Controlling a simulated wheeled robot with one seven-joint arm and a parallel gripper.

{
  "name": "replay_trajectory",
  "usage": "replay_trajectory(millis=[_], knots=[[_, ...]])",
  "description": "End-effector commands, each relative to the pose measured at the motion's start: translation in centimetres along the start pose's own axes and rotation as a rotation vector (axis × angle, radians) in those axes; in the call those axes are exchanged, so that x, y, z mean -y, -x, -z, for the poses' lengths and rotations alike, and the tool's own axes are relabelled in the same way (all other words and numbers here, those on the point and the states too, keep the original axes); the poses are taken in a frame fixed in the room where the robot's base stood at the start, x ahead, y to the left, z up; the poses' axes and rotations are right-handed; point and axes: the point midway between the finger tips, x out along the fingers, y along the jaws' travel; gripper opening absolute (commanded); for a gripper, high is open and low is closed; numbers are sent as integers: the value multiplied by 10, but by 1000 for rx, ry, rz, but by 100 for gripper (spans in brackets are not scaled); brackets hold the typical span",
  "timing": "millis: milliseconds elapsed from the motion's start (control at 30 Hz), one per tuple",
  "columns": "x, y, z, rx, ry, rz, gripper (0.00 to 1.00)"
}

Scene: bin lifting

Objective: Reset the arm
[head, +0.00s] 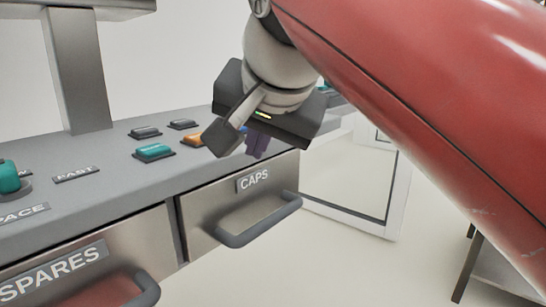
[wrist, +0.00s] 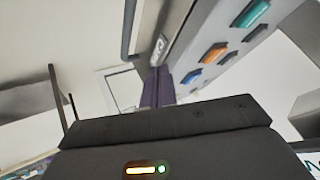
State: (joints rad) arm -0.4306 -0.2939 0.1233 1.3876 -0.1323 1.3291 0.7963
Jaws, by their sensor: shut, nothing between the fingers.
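My red arm crosses the right side of the head view and bends down to a pale wrist joint. My gripper (head: 257,152) hangs from it, pointing down, with a dark body and short purple fingers. The fingers also show in the wrist view (wrist: 157,88), close together with nothing between them. In the head view the gripper is in front of the right end of the grey counter, above the CAPS drawer; the exact gap to the counter is hard to tell.
The grey counter (head: 80,200) carries teal, orange and dark buttons, such as a teal one (head: 154,151). Below it are the CAPS drawer (head: 240,206), which looks closed, and the SPARES drawer (head: 70,275), both with protruding handles. A white-framed panel (head: 392,195) stands behind. Floor right of the drawers is open.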

Motion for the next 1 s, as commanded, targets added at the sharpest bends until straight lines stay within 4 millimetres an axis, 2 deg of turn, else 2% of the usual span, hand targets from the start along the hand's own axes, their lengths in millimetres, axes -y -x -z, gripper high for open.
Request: replay_trajectory(millis=[167, 267, 367, 400, 500, 600, 700, 800, 1000], knots=[[-51, -27, -16, 14, 64, -68, 0], [-93, -48, -34, 32, 113, -114, 0], [-145, -73, -63, 62, 166, -163, 0], [-166, -83, -77, 77, 187, -180, 0], [-213, -104, -114, 111, 230, -211, 0], [-249, -120, -149, 142, 264, -230, 0], [-271, -131, -174, 165, 285, -239, 0], [-282, -137, -188, 176, 299, -243, 0], [-285, -139, -192, 181, 304, -243, 0]])
